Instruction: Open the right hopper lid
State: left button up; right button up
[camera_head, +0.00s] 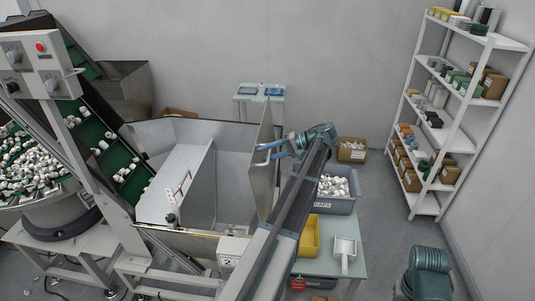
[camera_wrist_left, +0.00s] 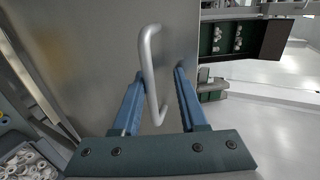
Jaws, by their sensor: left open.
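The right hopper lid (camera_head: 263,165) is a grey metal panel that stands nearly upright at the right side of the hopper (camera_head: 235,212). The right part of the hopper is uncovered. In the left wrist view, the lid (camera_wrist_left: 90,55) fills the upper left, with its bent grey bar handle (camera_wrist_left: 151,75) in front. My left gripper (camera_head: 266,152) is at the lid's outer face, its blue fingers open. In the wrist view, the handle lies between the fingers of the left gripper (camera_wrist_left: 158,88), with no clear grip on it. My right gripper is not in view.
A grey bin of white caps (camera_head: 335,204), a yellow bin (camera_head: 309,236) and a white scoop (camera_head: 344,250) are on a table right of the hopper. A green conveyor (camera_head: 112,160) rises at the left. A shelf rack (camera_head: 452,110) stands at the right wall.

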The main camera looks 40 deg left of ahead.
pick_arm(q)
jog(key=p+v, duration=0.5)
jog(key=v, duration=0.7)
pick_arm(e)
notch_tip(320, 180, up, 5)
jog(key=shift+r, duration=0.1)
